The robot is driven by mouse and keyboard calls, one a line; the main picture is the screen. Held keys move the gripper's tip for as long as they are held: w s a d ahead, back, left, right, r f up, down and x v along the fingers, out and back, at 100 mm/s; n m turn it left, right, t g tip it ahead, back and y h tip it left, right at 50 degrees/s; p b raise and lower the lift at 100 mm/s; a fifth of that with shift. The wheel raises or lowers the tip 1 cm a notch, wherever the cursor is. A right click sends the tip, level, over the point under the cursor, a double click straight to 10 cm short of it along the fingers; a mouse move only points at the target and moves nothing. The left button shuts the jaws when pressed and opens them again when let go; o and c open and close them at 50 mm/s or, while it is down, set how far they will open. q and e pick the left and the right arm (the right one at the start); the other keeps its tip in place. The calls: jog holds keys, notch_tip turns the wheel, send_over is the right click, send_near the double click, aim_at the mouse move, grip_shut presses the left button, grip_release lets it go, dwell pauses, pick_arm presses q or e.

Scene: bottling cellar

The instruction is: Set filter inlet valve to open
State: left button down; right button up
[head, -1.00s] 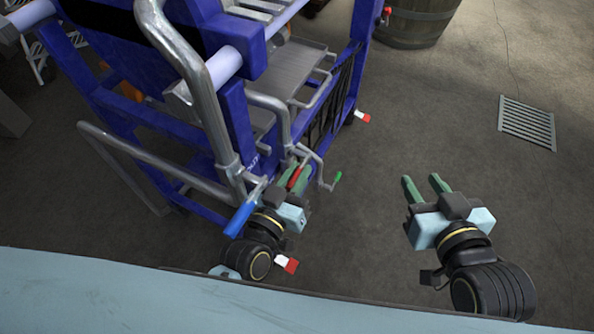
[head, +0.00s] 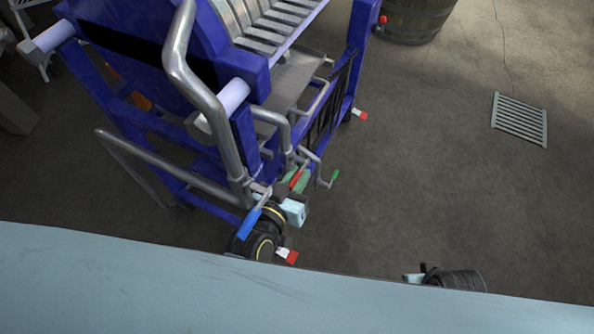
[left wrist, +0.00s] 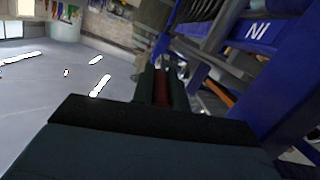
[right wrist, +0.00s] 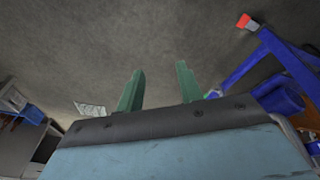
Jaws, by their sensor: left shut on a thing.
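The blue-framed filter (head: 243,140) stands at left in the head view, with metal pipes and coloured valve handles at its near corner. My left gripper (head: 297,182) is at that corner, shut on a red valve handle (head: 295,179). In the left wrist view the red handle (left wrist: 161,92) lies between its dark green fingers. A blue handle (head: 248,223) is just left of this gripper and a green-tipped crank (head: 335,175) just right. I cannot read which valve is the inlet. My right gripper (right wrist: 158,88) is open and empty; its fingers are hidden in the head view.
A barrel (head: 412,18) stands at the back and a floor drain grate (head: 519,119) lies at right. A red-and-white piece (head: 359,114) sticks out from the frame's foot.

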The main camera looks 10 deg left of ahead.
jog(key=s+d+f+p, duration=0.1)
jog(key=d+f+p, duration=0.1)
jog(key=f, duration=0.3)
jog(key=shift+s+d, duration=0.4)
jog(key=shift+d, duration=0.2)
jog(key=shift+f, duration=0.1)
